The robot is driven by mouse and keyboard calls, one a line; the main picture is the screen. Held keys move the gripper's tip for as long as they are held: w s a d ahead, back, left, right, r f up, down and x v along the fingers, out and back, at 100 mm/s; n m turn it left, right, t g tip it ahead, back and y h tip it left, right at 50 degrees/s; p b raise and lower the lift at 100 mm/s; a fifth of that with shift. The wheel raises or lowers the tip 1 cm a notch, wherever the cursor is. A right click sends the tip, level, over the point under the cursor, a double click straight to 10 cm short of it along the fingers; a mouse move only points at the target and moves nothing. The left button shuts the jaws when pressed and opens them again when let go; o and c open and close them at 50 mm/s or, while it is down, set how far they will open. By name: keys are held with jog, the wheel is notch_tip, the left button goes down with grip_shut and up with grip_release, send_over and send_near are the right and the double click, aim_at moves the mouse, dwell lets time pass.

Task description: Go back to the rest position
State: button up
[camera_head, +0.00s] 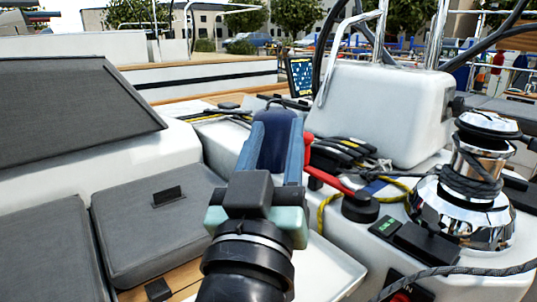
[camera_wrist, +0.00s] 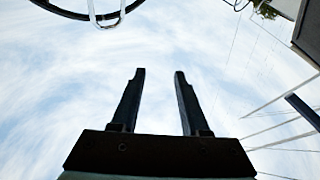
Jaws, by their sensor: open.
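My gripper (camera_head: 275,150) shows in the middle of the head view, pointing away over the cockpit. Its two blue fingers stand apart. A dark blue rounded thing (camera_head: 279,132) shows behind and between the fingers in the head view; I cannot tell whether it touches them. In the wrist view my gripper (camera_wrist: 158,75) is open, with only sky between its fingers.
A chrome winch (camera_head: 468,190) with rope stands at the right. A red-handled lever (camera_head: 330,178) and rope coils (camera_head: 345,152) lie right of my gripper. A white pedestal (camera_head: 385,112) rises behind. Grey cushions (camera_head: 150,225) lie at left. A steering wheel rim (camera_wrist: 70,12) crosses the wrist view's top.

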jog(key=s+r+t+y+p, duration=0.1)
jog(key=s+r+t+y, duration=0.15)
jog(key=s+r, duration=0.45)
jog(key=s+r+t+y+p, duration=0.1)
jog(key=s+r+t+p, duration=0.15)
jog(key=r, duration=0.75)
notch_tip(320, 180, up, 35)
jog(key=p, duration=3.4)
jog(key=shift+a+f+t, duration=0.15)
jog(key=shift+a+t, duration=0.15)
jog(key=shift+a, duration=0.1)
